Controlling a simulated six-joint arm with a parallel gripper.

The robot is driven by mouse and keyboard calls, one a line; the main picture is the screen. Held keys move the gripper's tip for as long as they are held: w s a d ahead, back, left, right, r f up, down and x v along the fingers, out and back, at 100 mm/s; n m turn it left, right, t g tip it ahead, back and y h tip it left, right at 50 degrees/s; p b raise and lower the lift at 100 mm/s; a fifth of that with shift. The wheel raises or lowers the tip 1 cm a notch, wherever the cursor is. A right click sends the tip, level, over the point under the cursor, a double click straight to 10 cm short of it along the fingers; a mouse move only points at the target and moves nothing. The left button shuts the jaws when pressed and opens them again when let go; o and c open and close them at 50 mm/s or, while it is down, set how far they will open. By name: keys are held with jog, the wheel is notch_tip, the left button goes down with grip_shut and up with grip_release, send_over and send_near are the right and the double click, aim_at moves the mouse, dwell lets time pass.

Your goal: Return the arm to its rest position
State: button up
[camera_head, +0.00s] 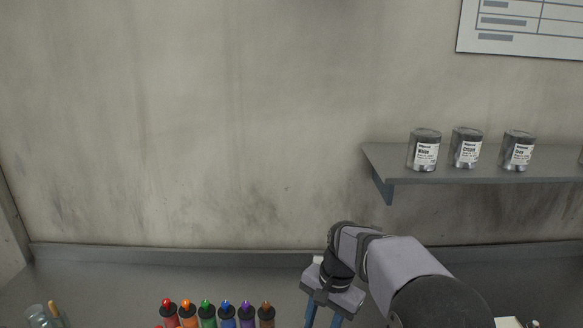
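My arm comes in from the lower right, and my gripper (324,317) points down over the grey bench at the bottom edge of the view. Its two blue fingers stand apart where they show. Their tips are cut off by the picture edge, so I cannot see whether anything is between them.
A row of several colored bottles (207,316) stands left of my gripper. A glass jar (40,318) is at the far left. A wall shelf (390,166) at right carries a White can (424,150), a Cream can (466,148) and a Gray can (517,151).

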jog(key=s+d+f+n+b, duration=0.1)
jog(key=s+d+f+n, duration=0.1)
jog(key=s, duration=0.5)
jog(key=s+d+f+n+h+b, duration=0.1)
jog(key=s+d+f+n, duration=0.2)
jog(key=s, duration=0.3)
jog(key=s+d+f+n, duration=0.2)
jog(key=s+d+f, duration=0.1)
jog(key=s, duration=0.4)
jog(key=shift+s+d+f+n+h+b, duration=0.2)
jog(key=shift+s+f+n+h+b, duration=0.1)
jog(key=shift+f+h+b, duration=0.15)
